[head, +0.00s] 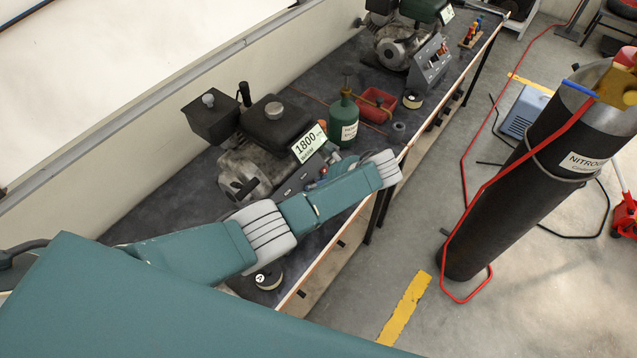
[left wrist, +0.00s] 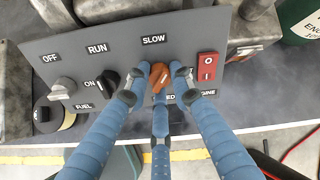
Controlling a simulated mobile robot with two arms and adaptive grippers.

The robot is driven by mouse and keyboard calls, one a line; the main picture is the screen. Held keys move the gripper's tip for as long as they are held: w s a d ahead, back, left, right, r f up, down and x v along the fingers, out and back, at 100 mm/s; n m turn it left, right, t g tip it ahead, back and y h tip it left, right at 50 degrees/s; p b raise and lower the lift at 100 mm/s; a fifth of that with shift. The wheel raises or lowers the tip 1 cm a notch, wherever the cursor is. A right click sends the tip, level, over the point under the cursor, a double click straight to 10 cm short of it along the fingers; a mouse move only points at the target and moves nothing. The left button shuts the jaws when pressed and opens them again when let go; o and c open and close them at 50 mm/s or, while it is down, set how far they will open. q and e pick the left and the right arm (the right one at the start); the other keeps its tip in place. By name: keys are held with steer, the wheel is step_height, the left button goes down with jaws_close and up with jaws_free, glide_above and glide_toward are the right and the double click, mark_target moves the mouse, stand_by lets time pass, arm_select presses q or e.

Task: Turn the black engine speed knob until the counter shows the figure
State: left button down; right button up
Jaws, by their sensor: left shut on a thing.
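The grey control panel (left wrist: 75,58) fills the middle of the left wrist view, with OFF, RUN and SLOW labels. My left gripper (left wrist: 161,82) has its blue fingers shut around an orange knob (left wrist: 160,76) below the SLOW label. A label under it is partly hidden and ends in "ED". A black knob (left wrist: 108,82) stands to its left, apart from the fingers, near the ON and FUEL labels. In the head view a white sign (head: 308,143) on the engine (head: 240,170) reads 1800, with smaller unreadable print. My right gripper is not in view.
A grey knob (left wrist: 62,89) and a red rocker switch (left wrist: 207,66) flank the knobs. A green bottle (head: 343,122) and red tray (head: 375,104) stand on the bench beyond my arm. A nitrogen cylinder (head: 520,185) stands on the floor to the right.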

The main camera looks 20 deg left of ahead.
arm_select(q)
steer(key=shift+w+d+m, duration=0.1)
steer(key=shift+m, duration=1)
steer(key=c, duration=1.5)
jaws_free()
steer(key=v, duration=1.2)
steer(key=shift+w, duration=0.1)
steer(key=shift+d, duration=0.1)
